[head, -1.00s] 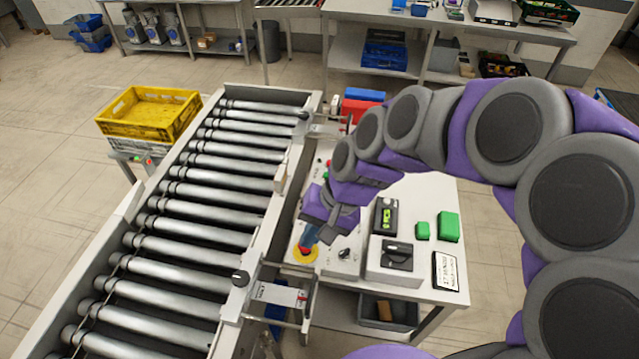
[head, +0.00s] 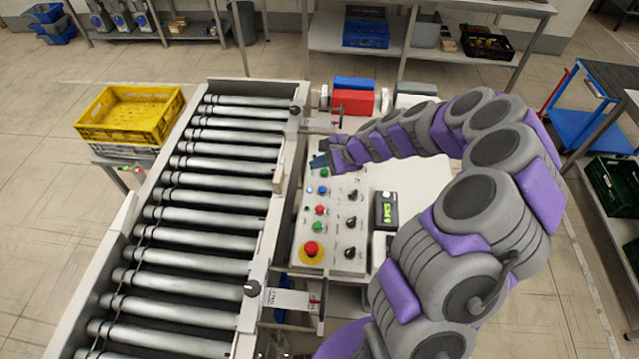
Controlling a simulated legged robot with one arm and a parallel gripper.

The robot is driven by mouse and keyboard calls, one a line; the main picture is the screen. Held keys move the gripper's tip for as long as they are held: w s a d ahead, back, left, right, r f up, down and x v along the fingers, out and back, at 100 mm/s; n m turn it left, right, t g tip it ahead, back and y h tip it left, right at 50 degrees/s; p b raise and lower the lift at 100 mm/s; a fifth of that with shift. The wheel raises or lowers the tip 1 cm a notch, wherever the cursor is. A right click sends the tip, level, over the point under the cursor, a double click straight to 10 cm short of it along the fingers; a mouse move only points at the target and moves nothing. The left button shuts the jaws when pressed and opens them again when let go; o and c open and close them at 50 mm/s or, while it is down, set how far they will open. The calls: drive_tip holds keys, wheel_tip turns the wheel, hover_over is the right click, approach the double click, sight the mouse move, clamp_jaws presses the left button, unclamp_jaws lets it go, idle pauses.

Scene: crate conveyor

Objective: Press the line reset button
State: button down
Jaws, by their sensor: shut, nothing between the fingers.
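A grey control panel (head: 336,225) lies beside the conveyor. Its left column holds a red mushroom button on a yellow ring (head: 311,251), a green button (head: 317,227), a red button (head: 320,210) and a blue button (head: 323,190). Labels are too small to read, so I cannot tell which button is the line reset. My gripper (head: 318,162) is shut and empty over the panel's far end; contact with the panel cannot be made out.
The roller conveyor (head: 205,215) runs along the panel's left side. A yellow crate (head: 128,118) stands beyond it. Red and blue bins (head: 353,102) stand behind the panel. A green-display device (head: 386,211) lies to its right, partly beside my arm.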

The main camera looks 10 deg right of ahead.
sight(325, 191)
drive_tip(key=shift+m+t, duration=0.3)
drive_tip(key=shift+m, duration=0.3)
drive_tip(key=f+b, duration=0.2)
drive_tip(key=f, duration=0.1)
drive_tip(key=d+f+b, duration=0.1)
drive_tip(key=f+b, duration=0.1)
drive_tip(key=f, duration=0.2)
drive_tip(key=w+d+f+b, duration=0.1)
drive_tip(key=f+b, duration=0.1)
drive_tip(key=f, duration=0.1)
drive_tip(key=shift+w+f, duration=0.1)
drive_tip(key=shift+f, duration=0.05)
drive_tip(key=shift+d, duration=0.15)
drive_tip(key=shift+f, duration=0.1)
idle(1.7)
drive_tip(key=shift+f, duration=0.3)
